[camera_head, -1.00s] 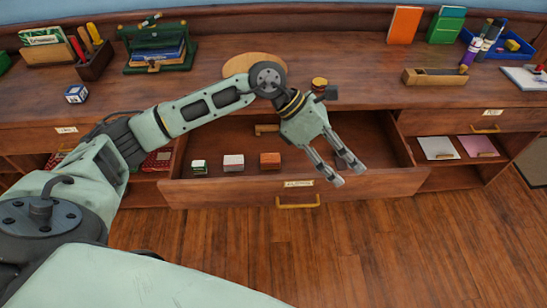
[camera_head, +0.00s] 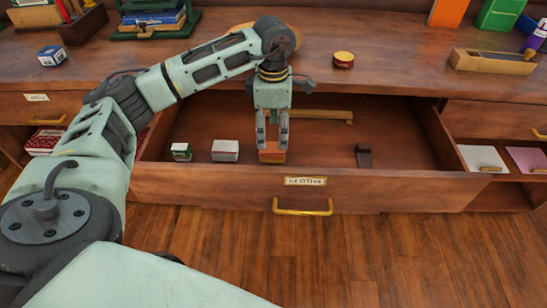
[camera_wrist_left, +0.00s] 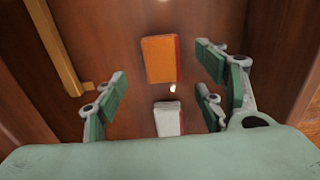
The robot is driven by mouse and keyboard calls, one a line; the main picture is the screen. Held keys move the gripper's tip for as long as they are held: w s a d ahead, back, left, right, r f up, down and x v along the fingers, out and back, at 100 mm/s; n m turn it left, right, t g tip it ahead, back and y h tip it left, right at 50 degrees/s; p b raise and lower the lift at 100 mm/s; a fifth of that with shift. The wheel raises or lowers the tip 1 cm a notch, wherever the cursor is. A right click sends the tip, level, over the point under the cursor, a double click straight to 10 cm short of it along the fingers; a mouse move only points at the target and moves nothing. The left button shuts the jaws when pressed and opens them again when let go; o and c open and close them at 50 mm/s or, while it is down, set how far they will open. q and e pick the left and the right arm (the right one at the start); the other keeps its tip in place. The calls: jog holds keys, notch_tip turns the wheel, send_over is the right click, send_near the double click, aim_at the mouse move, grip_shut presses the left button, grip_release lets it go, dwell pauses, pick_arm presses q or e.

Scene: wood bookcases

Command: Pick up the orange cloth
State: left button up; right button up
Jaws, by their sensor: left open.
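The orange cloth (camera_head: 272,154) looks like a small folded block in the open drawer, near its front wall. It also shows in the left wrist view (camera_wrist_left: 158,60), flat on the drawer floor with a red edge. My left gripper (camera_head: 272,140) points down over it and partly covers it in the head view. In the left wrist view, its fingers (camera_wrist_left: 160,90) are spread wide, empty, with the cloth between and beyond them. I cannot tell the exact height gap. My right gripper is not in view.
The open drawer (camera_head: 400,182) has walls around the cloth. A white block (camera_head: 225,150) and a small green-and-white box (camera_head: 181,151) stand to the left. A dark piece (camera_head: 364,156) lies to the right, and a wooden bar (camera_head: 322,114) lies behind.

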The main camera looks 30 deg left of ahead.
aim_at(272, 147)
pick_arm(q)
notch_tip(272, 147, down, 7)
jog(key=shift+s+f+b, duration=0.15)
jog(key=shift+f+b, duration=0.05)
jog(key=shift+b, duration=0.2)
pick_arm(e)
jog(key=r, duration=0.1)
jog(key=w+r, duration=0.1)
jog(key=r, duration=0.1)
